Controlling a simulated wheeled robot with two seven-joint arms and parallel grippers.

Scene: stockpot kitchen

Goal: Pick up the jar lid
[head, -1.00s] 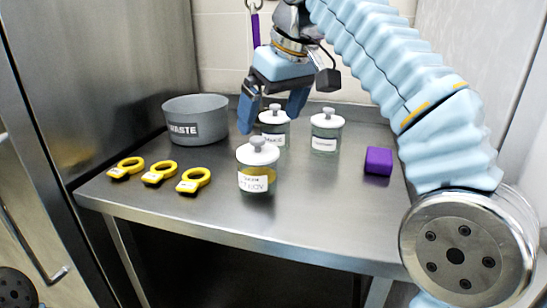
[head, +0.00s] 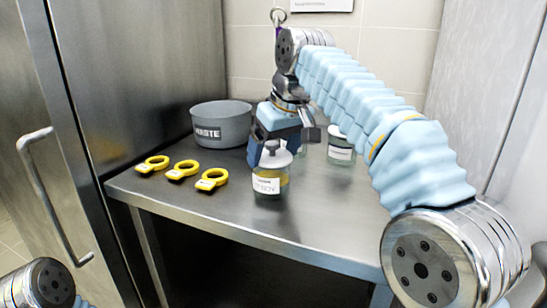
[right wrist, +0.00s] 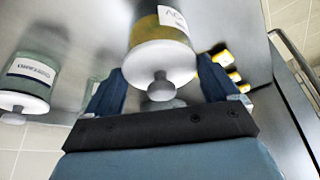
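The front jar (head: 270,183) stands upright on the steel table with yellow contents and a white label. Its pale grey jar lid (head: 268,160) with a round knob sits on top. My right gripper (head: 275,150) is just behind and above this jar, pointing down. In the right wrist view my right gripper (right wrist: 160,92) is open, its two blue fingers apart, and the jar lid (right wrist: 158,62) shows between and beyond them. I cannot tell whether the fingers touch it. My left gripper is out of view; only part of my left arm shows at lower left.
Another lidded jar (head: 340,150) stands behind to the right, partly covered by my arm. A grey WASTE pot (head: 221,124) stands at the back left. Several yellow rings (head: 183,170) lie in front of it. A steel cabinet (head: 140,80) bounds the left side.

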